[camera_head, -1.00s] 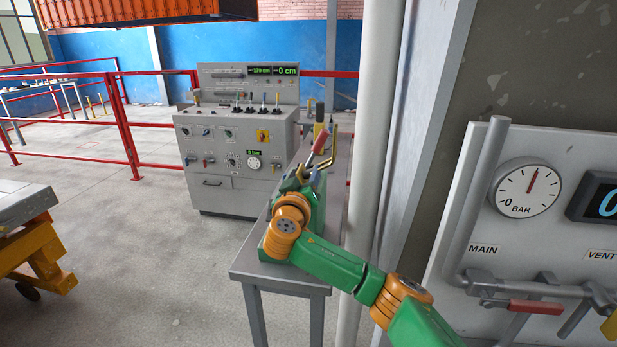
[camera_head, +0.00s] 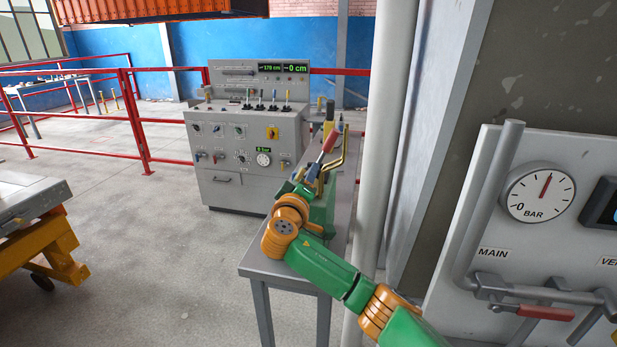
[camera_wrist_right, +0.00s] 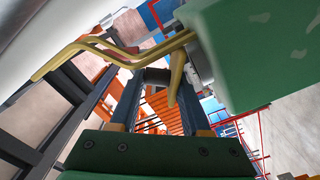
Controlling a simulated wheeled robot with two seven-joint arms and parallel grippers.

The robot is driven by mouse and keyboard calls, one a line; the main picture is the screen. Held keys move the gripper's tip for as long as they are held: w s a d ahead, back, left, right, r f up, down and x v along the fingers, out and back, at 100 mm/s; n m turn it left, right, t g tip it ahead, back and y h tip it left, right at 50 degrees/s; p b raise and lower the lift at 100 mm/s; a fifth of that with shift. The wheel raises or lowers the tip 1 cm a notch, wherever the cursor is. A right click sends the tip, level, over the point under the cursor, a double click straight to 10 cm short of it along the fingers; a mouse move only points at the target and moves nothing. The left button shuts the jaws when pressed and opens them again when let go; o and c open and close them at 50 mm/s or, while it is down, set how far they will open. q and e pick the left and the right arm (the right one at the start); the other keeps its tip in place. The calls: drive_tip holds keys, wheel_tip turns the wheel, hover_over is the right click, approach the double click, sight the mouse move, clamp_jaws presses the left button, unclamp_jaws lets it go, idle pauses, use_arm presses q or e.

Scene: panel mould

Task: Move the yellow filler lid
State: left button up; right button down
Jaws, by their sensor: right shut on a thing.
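My right gripper (camera_head: 313,176) is over the narrow grey bench in the head view, its wrist low beside a green block. In the right wrist view its two dark blue fingers (camera_wrist_right: 157,98) are closed on a short dark bar (camera_wrist_right: 154,76). Yellow bent rods (camera_head: 344,152) stand just behind the gripper; they also show in the right wrist view (camera_wrist_right: 105,45). I cannot tell which yellow part is the filler lid. My left gripper is not in view.
A grey control console (camera_head: 245,150) stands behind the bench (camera_head: 270,262). A white pole (camera_head: 385,130) and a panel with a gauge (camera_head: 540,192) are close on the right. A yellow trolley (camera_head: 50,245) is at left. Open floor lies between.

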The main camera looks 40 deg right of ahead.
drive_tip(key=shift+r, duration=0.1)
drive_tip(key=c, duration=0.5)
unclamp_jaws()
drive_tip(key=shift+d, duration=0.1)
drive_tip(key=shift+s+a+f, duration=0.2)
drive_tip(key=shift+s+a, duration=0.05)
drive_tip(key=shift+a, duration=0.1)
drive_tip(key=b+v, duration=0.2)
drive_tip(key=v, duration=0.4)
drive_tip(key=shift+s+a+r+b, duration=0.1)
drive_tip(key=shift+s+r+b, duration=0.05)
drive_tip(key=shift+b, duration=0.15)
